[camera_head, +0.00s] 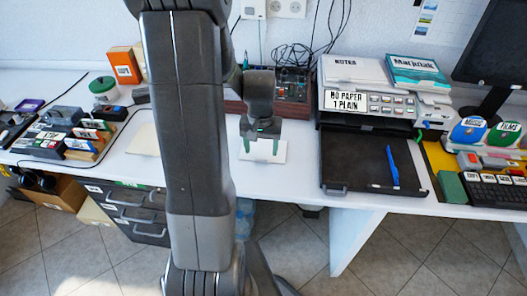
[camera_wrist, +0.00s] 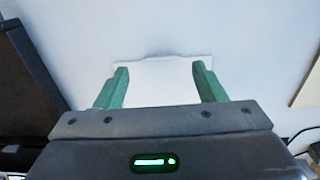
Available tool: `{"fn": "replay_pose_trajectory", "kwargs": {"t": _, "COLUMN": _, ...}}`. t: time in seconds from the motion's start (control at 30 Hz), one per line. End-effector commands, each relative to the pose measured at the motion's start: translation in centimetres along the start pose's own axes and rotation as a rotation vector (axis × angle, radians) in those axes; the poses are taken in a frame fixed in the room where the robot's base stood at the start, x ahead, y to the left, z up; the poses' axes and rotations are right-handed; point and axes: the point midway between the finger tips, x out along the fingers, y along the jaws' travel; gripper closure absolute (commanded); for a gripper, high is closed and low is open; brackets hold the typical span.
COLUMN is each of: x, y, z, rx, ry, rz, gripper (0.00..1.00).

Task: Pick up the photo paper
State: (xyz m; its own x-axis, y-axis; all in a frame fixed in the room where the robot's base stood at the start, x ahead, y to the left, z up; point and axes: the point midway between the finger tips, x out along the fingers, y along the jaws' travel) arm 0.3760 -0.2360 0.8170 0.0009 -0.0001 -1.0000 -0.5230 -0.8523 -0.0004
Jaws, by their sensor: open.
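A small white sheet, which looks like the photo paper (camera_head: 272,153), lies flat on the white desk left of the printer. My gripper (camera_head: 261,143) is above it, pointing down, with its green fingers apart. In the wrist view the sheet (camera_wrist: 158,88) lies between and beyond the open fingers of my gripper (camera_wrist: 160,68). Its far edge has a small raised part in the middle. Nothing is held. I cannot tell how high the fingertips are above the sheet. My gripper's body hides the sheet's near part in the wrist view.
A printer (camera_head: 366,103) with a dark front tray (camera_head: 358,170) and a blue pen (camera_head: 392,165) stands to the right. A cream sheet (camera_head: 143,140) lies to the left, partly behind my arm. A dark box with knobs (camera_head: 292,95) stands behind. The desk around the white sheet is clear.

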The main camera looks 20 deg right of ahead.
Motion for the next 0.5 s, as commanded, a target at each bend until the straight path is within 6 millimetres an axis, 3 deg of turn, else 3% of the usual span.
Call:
{"fn": "replay_pose_trajectory", "kwargs": {"t": 0.3, "x": 4.1, "y": -0.1, "z": -0.3, "rx": -0.001, "ry": -0.004, "rz": 0.0, "gripper": 0.36}}
{"fn": "replay_pose_trajectory", "kwargs": {"t": 0.5, "x": 4.8, "y": -0.1, "z": -0.4, "rx": -0.001, "ry": -0.001, "rz": 0.0, "gripper": 0.36}}
